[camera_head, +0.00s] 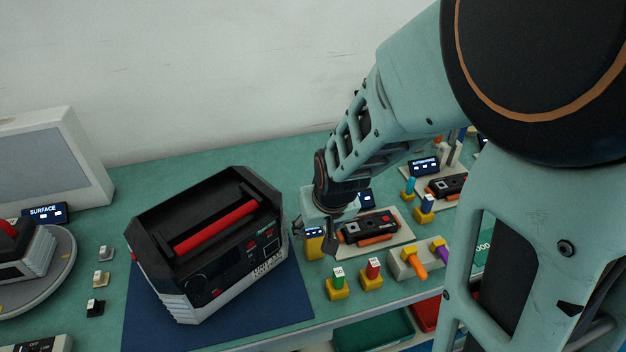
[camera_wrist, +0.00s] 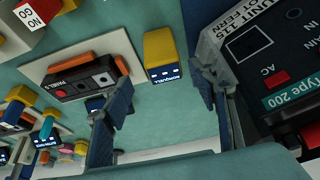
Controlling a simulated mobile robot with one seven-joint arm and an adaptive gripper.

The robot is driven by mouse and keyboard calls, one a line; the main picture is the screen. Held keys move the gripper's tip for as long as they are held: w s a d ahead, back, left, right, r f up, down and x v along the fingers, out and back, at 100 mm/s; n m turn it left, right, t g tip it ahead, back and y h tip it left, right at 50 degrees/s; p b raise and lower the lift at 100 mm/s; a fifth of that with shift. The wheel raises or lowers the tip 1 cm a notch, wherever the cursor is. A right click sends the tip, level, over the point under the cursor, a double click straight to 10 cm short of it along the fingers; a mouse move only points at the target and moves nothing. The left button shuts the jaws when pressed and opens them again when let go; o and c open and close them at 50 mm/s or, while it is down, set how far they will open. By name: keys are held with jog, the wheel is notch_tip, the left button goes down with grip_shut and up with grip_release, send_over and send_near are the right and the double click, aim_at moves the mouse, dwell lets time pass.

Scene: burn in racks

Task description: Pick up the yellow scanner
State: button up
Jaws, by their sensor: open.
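The yellow scanner (camera_wrist: 158,45) is a small yellow block with a dark lit display on one end, seen in the wrist view at upper centre. It stands on the green bench and also shows in the head view (camera_head: 315,246), partly hidden by my gripper. My gripper (camera_wrist: 163,92) is open and empty. In the wrist view its two fingers are spread, one on each side of the scanner's line, with the scanner beyond the fingertips. In the head view my gripper (camera_head: 314,236) is right at the scanner; contact cannot be told.
A large black and white unit with a red handle (camera_head: 215,228) stands on a blue mat (camera_head: 137,318), close left of the scanner. A dark panel device (camera_head: 370,226) on a pale plate lies close right. Several yellow-based tagged pieces (camera_head: 338,288) stand in front.

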aim_at(315, 235)
jog(key=shift+s+b+x, duration=0.2)
jog(key=shift+b+x, duration=0.85)
jog(key=shift+x, duration=0.3)
jog(key=shift+s+b+x, duration=0.2)
jog(key=shift+b+x, duration=0.8)
jog(key=shift+x, duration=0.35)
jog(key=shift+a, duration=0.15)
jog(key=c, duration=1.4)
